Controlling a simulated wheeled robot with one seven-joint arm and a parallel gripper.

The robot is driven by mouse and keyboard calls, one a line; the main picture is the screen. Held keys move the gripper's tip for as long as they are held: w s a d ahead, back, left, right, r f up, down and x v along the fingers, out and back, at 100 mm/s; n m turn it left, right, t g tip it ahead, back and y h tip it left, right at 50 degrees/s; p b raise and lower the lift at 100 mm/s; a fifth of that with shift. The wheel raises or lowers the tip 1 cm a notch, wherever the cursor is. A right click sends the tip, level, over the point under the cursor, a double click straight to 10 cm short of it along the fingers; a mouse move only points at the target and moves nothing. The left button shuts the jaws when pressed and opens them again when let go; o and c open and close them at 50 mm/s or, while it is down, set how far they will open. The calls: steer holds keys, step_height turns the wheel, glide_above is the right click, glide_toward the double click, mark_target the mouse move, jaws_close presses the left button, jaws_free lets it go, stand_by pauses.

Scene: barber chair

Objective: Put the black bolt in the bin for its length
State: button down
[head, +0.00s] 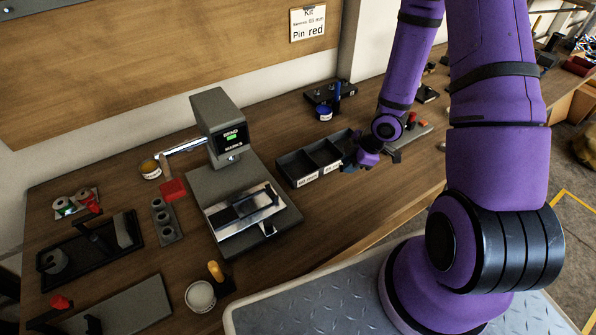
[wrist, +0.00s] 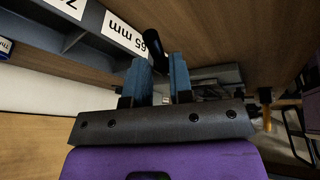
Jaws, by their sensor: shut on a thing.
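My gripper (wrist: 160,66) has blue fingers and is shut on the black bolt (wrist: 154,44), a dark cylinder that sticks out past the fingertips. In the wrist view the bolt is close to a bin label reading "65 mm" (wrist: 137,37); a second label, partly cut off, starts with 7. In the head view my gripper (head: 350,157) is at the right end of the dark two-compartment bin (head: 294,163), which has white labels on its front. The bolt cannot be made out in the head view. I cannot tell whether it is over a compartment.
A grey marking machine (head: 222,125) stands left of the bin. Behind the bin are a black stand (head: 330,93) and a blue-labelled jar (head: 323,113). A grey block with a red knob (head: 411,119) is to the right. The wooden bench in front of the bin is clear.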

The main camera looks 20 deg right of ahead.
steer(key=shift+s, duration=0.35)
steer(key=shift+a+n, duration=0.2)
steer(key=shift+n, duration=0.2)
glide_above(292, 171)
steer(key=s+d, duration=0.1)
steer(key=d, duration=0.1)
steer(key=shift+s+f, duration=0.2)
steer(key=shift+f, duration=0.45)
steer(key=x, duration=0.2)
steer(key=shift+a+f, duration=0.1)
steer(key=shift+f, duration=0.8)
steer(key=c, duration=1)
jaws_free()
